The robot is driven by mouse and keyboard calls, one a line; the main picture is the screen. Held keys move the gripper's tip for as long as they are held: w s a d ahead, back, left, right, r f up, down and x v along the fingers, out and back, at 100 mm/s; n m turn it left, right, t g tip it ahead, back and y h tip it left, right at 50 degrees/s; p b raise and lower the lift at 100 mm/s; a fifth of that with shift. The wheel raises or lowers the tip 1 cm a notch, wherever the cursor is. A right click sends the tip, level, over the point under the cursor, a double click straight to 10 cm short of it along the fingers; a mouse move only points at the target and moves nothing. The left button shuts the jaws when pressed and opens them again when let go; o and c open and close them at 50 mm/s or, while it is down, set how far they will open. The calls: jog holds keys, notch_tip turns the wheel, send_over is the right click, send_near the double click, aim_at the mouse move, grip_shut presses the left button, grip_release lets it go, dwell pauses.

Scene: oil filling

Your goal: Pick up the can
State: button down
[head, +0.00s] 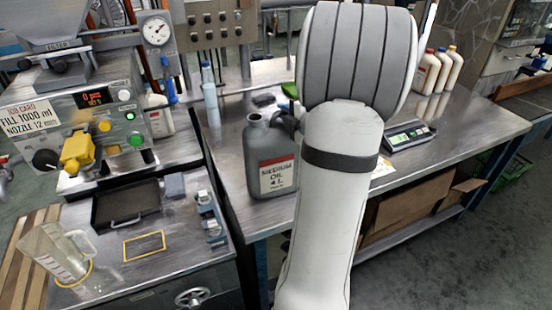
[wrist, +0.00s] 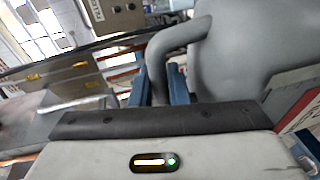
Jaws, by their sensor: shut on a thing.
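The can (head: 265,160) is a grey jug with a label reading "MEDIUM OIL 4 L". It stands upright near the front left edge of the metal workbench (head: 415,165); I cannot tell whether its base is slightly lifted. In the wrist view the can's grey body (wrist: 250,50) fills the upper right, with its curved handle (wrist: 165,55) at the middle. My gripper (wrist: 158,88) has its two blue fingers on either side of the handle and is shut on it. In the head view my white arm hides most of the gripper and part of the can's right side.
A filling machine (head: 95,110) with a yellow nozzle stands at left. Below it are a dark tray (head: 125,203), a clear measuring jug (head: 58,252) and a yellow outlined rectangle (head: 144,246). A scale (head: 408,136) and several white bottles (head: 437,70) are on the bench at right.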

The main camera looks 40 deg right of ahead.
notch_tip(320, 180, up, 10)
dwell(0.6)
dwell(0.6)
